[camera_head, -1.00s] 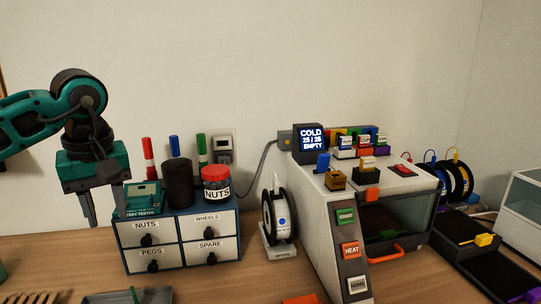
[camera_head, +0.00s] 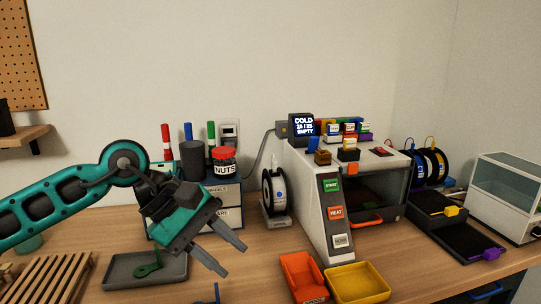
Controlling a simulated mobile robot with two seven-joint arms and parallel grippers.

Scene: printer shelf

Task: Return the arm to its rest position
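My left arm (camera_head: 60,207), teal with dark joints, comes in from the left. My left gripper (camera_head: 233,262) hangs over the table in front of the drawer unit (camera_head: 228,218), pointing down and to the right. Its two dark fingers are apart with nothing between them, so it is open and empty. It hides much of the drawer unit's front. My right gripper is not in view.
A grey tray (camera_head: 118,283) with a green part (camera_head: 148,268) lies below the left arm, beside a wooden rack (camera_head: 45,278).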

